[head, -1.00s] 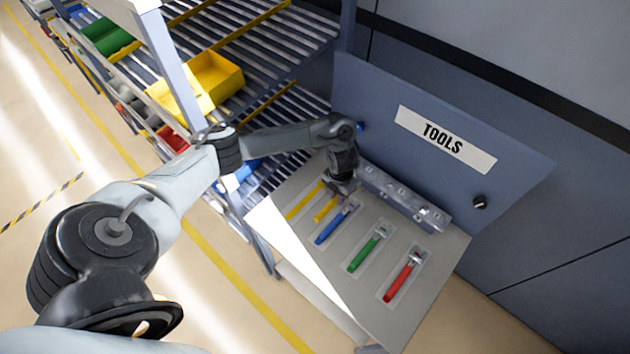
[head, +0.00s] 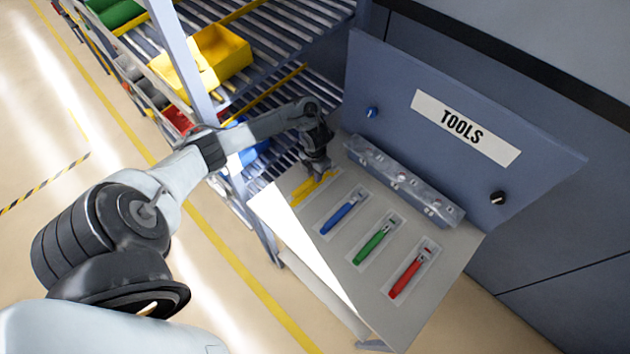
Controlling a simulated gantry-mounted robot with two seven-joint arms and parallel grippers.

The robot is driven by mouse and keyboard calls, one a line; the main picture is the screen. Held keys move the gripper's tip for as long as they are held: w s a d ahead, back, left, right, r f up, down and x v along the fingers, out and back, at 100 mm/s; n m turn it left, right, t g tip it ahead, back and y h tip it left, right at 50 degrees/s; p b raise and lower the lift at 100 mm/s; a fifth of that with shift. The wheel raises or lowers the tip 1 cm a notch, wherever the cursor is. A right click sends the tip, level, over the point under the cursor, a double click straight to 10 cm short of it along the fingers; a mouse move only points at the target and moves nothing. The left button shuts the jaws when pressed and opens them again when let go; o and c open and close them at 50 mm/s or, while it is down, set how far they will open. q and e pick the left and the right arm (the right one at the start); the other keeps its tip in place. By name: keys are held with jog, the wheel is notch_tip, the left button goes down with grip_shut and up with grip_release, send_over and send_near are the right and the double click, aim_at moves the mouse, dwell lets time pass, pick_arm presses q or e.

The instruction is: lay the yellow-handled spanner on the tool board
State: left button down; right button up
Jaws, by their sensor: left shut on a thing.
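The yellow-handled spanner (head: 314,186) is at the left end of the grey tool board (head: 375,310), under my left gripper (head: 318,170). My left gripper points down and is shut on the spanner. The gripper hides the spanner's head, and I cannot tell whether the spanner touches the board. A yellow mark shows there too, partly merged with the handle. To the right, a blue-handled spanner (head: 343,213), a green-handled spanner (head: 374,243) and a red-handled spanner (head: 407,274) lie in pale outlined places. My right gripper is not in view.
A blue-grey back panel with a TOOLS sign (head: 465,127) rises behind the board. A clear rail (head: 405,182) runs along its foot. A roller shelf with a yellow bin (head: 222,54) stands close on the left, behind my left arm.

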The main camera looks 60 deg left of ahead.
pick_arm(q)
jog(key=shift+f, duration=1.95)
jog(key=shift+f, duration=0.2)
jog(key=c, duration=1)
grip_release()
jog(key=shift+o, duration=0.2)
jog(key=shift+r, duration=0.1)
